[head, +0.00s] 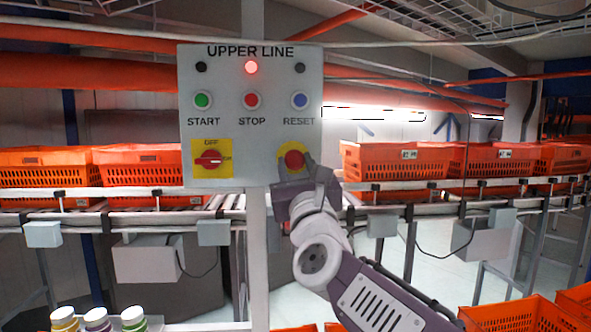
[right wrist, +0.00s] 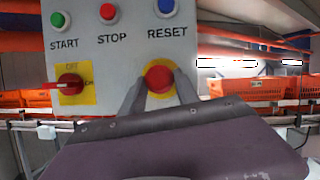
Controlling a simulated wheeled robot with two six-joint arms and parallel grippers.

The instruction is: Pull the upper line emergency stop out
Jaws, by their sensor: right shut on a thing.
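The upper line emergency stop (head: 293,159) is a red knob on a yellow backing at the lower right of the grey UPPER LINE panel (head: 222,128). My right gripper (head: 294,165) is at the knob from below and is shut on it. In the right wrist view the red knob (right wrist: 159,79) sits between my two grey fingers, with the yellow backing behind it. The fingers hide parts of the backing. My left gripper is in neither view.
The panel also carries a lit red lamp (head: 251,67), START (head: 203,100), STOP (head: 251,100) and RESET (head: 299,100) buttons, and a red rotary switch (head: 208,160). Orange totes (head: 395,161) stand on the conveyor behind. Several capped bottles (head: 97,319) stand at lower left.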

